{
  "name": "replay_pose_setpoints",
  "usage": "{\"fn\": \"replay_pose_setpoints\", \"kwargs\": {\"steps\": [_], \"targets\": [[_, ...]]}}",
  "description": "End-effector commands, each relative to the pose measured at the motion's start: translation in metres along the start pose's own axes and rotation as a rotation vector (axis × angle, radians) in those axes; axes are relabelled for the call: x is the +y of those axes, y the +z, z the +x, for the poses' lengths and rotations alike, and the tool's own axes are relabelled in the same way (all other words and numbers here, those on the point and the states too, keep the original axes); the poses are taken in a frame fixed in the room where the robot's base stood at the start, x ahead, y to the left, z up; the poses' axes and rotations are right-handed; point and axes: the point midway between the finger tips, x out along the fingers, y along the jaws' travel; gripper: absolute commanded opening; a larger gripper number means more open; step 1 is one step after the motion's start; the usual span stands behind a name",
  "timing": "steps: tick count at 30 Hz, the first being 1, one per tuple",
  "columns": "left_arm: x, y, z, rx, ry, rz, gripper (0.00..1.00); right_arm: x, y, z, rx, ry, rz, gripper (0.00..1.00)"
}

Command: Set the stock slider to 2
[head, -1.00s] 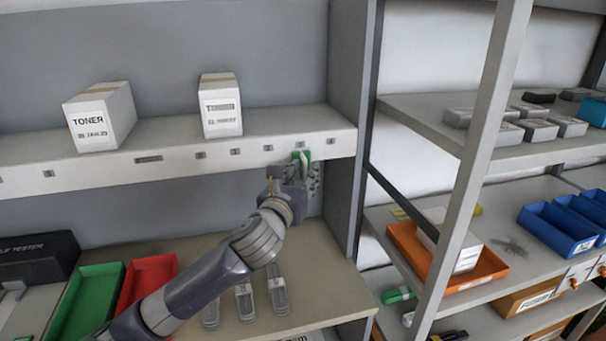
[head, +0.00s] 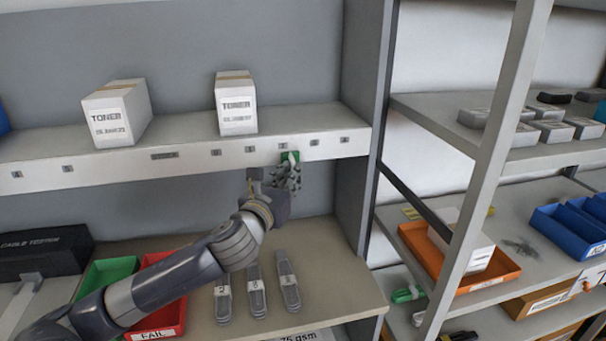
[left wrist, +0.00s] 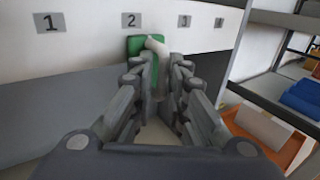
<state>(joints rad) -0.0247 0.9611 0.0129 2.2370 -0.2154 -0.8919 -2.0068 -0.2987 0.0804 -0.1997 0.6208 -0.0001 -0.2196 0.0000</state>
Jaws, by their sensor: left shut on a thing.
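The stock slider (head: 290,157) is a green clip with a pale tab on the front edge of the upper shelf. In the left wrist view the slider (left wrist: 135,46) sits just below and slightly right of label 2 (left wrist: 130,20), left of label 3 (left wrist: 185,21). My left gripper (head: 287,172) reaches up from below and is shut on the slider. Its fingers also show in the left wrist view (left wrist: 160,65) and hide part of the slider. My right gripper is not in view.
Two white toner boxes (head: 118,115) (head: 236,105) stand on the shelf (head: 185,135) above. Below are green and red bins (head: 160,325) and several numbered grey pieces (head: 256,290). An upright panel (head: 362,120) stands close to the right of my gripper.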

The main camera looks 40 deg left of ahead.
Motion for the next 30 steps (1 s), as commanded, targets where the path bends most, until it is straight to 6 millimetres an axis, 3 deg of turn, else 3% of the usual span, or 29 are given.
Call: {"fn": "replay_pose_setpoints", "kwargs": {"steps": [12, 13, 15, 30], "targets": [[0.0017, -0.0038, -0.0035, 0.009, -0.006, -0.003, 0.00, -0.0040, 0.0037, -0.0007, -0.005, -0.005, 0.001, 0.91], [0.0016, -0.0039, -0.0035, 0.009, -0.007, -0.003, 0.16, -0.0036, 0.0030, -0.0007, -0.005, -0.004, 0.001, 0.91], [0.0016, -0.0040, -0.0036, 0.009, -0.007, -0.003, 0.30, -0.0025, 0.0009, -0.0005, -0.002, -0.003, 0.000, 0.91], [0.0039, -0.0030, -0.0031, 0.007, 0.000, 0.000, 0.30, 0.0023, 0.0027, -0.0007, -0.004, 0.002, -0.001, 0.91]]}}
